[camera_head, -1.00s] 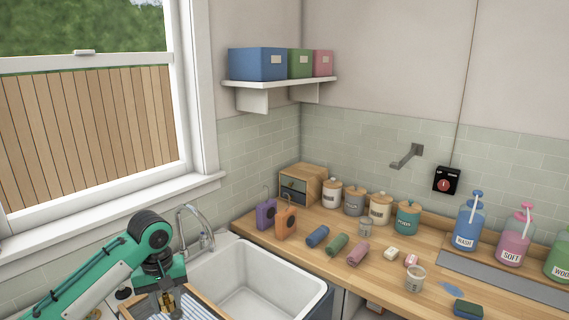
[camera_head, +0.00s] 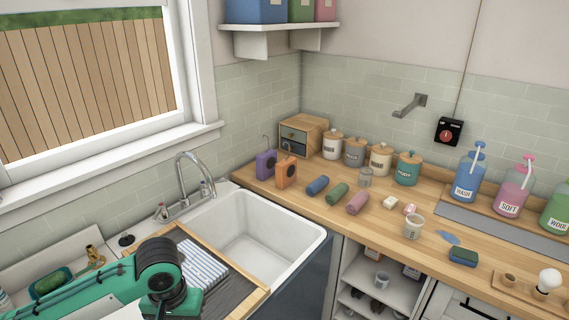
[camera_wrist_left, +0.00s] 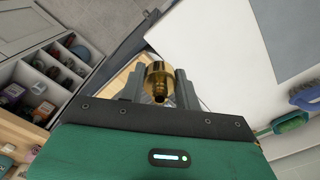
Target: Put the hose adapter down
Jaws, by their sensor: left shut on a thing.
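The brass hose adapter (camera_wrist_left: 157,83) shows in the left wrist view, between the two grey fingers of my left gripper (camera_wrist_left: 158,88). The gripper is shut on it. A white surface and the edge of a light wooden board lie beyond the fingers; I cannot tell whether the adapter touches either. In the head view my green left arm comes in at the bottom left, and its gripper and the adapter are out of sight. My right gripper is in neither view.
The white sink (camera_head: 252,238) has a wooden-framed rack with a striped cloth (camera_head: 202,266) on its left. A brass fitting (camera_head: 95,257) and a green tray (camera_head: 50,284) lie on the left.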

